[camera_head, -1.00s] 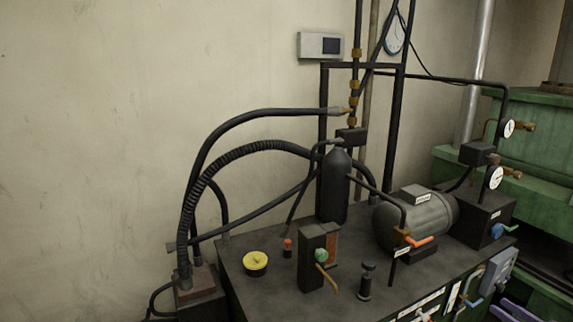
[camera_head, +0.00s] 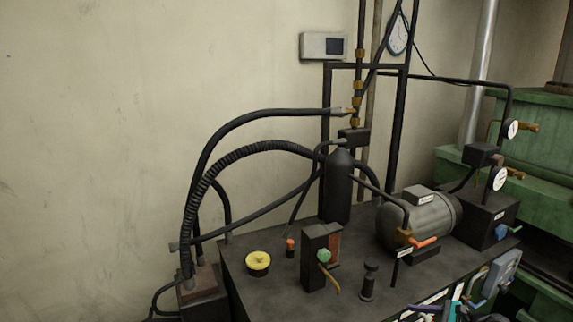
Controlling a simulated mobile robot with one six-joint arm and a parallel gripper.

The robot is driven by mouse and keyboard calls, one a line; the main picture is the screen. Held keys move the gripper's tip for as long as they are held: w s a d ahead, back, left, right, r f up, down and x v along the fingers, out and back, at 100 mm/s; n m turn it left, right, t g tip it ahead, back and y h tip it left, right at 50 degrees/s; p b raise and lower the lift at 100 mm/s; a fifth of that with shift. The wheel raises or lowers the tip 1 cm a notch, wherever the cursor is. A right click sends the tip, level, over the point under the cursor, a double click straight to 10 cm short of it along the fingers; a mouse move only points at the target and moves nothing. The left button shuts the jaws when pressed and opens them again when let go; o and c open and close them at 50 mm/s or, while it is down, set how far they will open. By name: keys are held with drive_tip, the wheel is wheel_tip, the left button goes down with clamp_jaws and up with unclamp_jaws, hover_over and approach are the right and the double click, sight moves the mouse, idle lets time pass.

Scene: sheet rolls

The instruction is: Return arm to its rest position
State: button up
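My gripper cannot be made out in the head view, and whether it is open or shut does not show. Small purple, orange and teal parts (camera_head: 425,308) show at the bottom edge, right of centre, in front of the dark workbench (camera_head: 275,290). They may belong to my arm, but I cannot tell.
The bench carries a yellow-topped round part (camera_head: 258,263), a dark box with a green knob (camera_head: 315,262), a black cylinder (camera_head: 336,190) and a grey motor (camera_head: 425,218). Black hoses (camera_head: 190,220) arch at its left. A green machine (camera_head: 545,155) stands at right. The wall at left is bare.

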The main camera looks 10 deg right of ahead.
drive_tip(key=s+a+f+n+g+h, duration=0.1)
drive_tip(key=a+f+n+g+h, duration=0.25)
drive_tip(key=a+n, duration=0.75)
drive_tip(key=s+a+f+n+g+h, duration=0.1)
drive_tip(key=a+f+n+g+h, duration=0.3)
drive_tip(key=a, duration=1.1)
drive_tip(key=s+a+f+n+g, duration=0.25)
drive_tip(key=a+f+n, duration=0.25)
drive_tip(key=a+n, duration=0.7)
drive_tip(key=s+f+g+b, duration=0.2)
drive_tip(key=s+f+b, duration=0.75)
drive_tip(key=f, duration=0.85)
drive_tip(key=s+f+m+g+b, duration=0.1)
drive_tip(key=s+f+b, duration=0.5)
drive_tip(key=f+b, duration=0.9)
drive_tip(key=s+f+g+b, duration=0.2)
drive_tip(key=s+f+b, duration=0.65)
drive_tip(key=f, duration=1.15)
wheel_tip(320, 180, up, 14)
drive_tip(key=p, duration=1.2)
drive_tip(key=shift+s+a+g, duration=0.15)
drive_tip(key=shift+a+g, duration=0.15)
drive_tip(key=shift+a, duration=0.15)
drive_tip(key=shift+f, duration=0.1)
